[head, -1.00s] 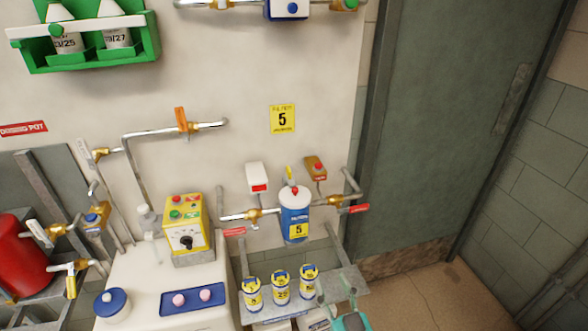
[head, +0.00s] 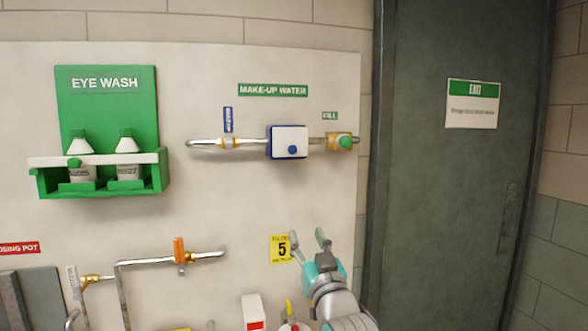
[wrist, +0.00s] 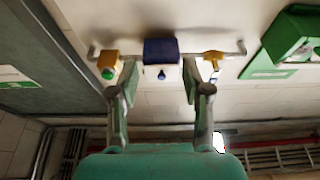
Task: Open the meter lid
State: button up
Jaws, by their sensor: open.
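The meter is a box with blue sides (head: 271,141) on the make-up water pipe in the head view. Its white lid (head: 290,137) covers the front and looks shut; a round blue knob (head: 292,150) sits low on it. In the wrist view the dark blue meter (wrist: 161,48) appears between my fingers, with its knob (wrist: 162,74) pointing down. My gripper (head: 309,243) is open and empty, below and slightly right of the meter and apart from it. Both open fingers also show in the wrist view (wrist: 159,82).
A green-capped fill valve (head: 344,142) is right of the meter and a brass fitting (head: 228,143) is left. The green eye wash station (head: 105,125) hangs further left. A dark door (head: 430,180) is at right. The wall between gripper and meter is clear.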

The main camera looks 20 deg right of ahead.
send_near(293, 149)
jog(key=shift+t, duration=0.4)
jog(key=x, duration=0.9)
jog(key=shift+w+f, duration=0.25)
jog(key=shift+f, duration=0.1)
grip_shut()
